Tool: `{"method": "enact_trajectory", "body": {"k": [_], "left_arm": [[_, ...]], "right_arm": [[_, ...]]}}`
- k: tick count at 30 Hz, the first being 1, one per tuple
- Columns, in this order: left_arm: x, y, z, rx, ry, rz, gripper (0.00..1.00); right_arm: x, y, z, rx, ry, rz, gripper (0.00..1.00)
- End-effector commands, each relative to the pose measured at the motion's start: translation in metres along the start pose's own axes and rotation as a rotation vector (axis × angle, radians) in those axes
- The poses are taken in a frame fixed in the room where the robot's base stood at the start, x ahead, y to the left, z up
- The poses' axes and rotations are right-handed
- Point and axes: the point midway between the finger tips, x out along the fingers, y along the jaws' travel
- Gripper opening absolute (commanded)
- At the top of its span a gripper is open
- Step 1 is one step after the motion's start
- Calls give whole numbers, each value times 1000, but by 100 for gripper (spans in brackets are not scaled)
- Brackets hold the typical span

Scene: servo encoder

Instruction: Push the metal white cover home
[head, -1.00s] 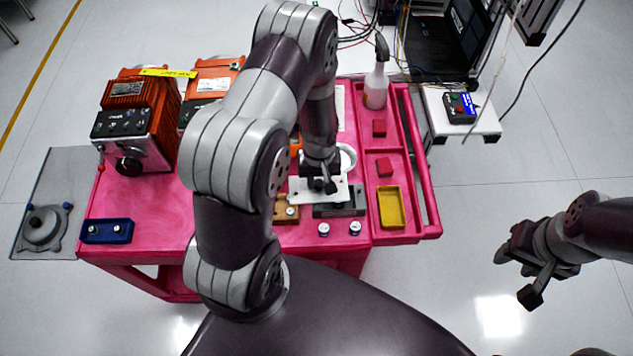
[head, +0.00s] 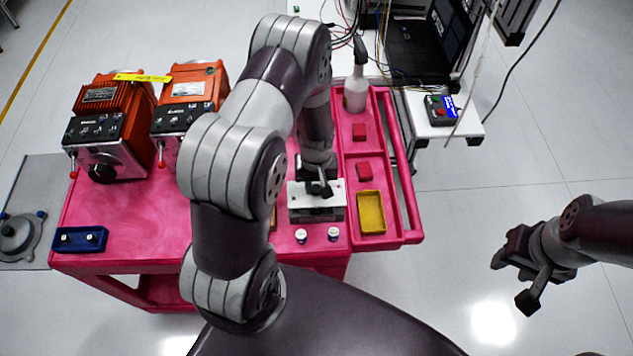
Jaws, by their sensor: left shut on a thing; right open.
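The white metal cover (head: 332,190) is a flat plate near the front right of the pink cart top. It lies over a dark grey block (head: 318,214), lined up with it; I cannot tell whether it is fully seated. My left gripper (head: 319,188) points down at the middle of the cover and is shut on it; the fingertips partly hide the contact. My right gripper (head: 522,278) is open and empty, off to the right over the floor.
Two white-capped small parts (head: 301,236) stand in front of the block. Two orange machines (head: 110,120) stand at the left, with a blue holder (head: 80,239) in front. My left arm hides the cart's middle.

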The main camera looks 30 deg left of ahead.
Motion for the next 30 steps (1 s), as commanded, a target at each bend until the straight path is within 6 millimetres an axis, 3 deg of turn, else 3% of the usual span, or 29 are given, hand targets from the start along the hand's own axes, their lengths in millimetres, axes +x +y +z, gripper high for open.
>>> {"method": "enact_trajectory", "body": {"k": [16,30], "left_arm": [[41,0,0,0,0,0,0],[46,0,0,0,0,0,0]], "right_arm": [[35,0,4,0,0,0,43],[38,0,4,0,0,0,43]]}}
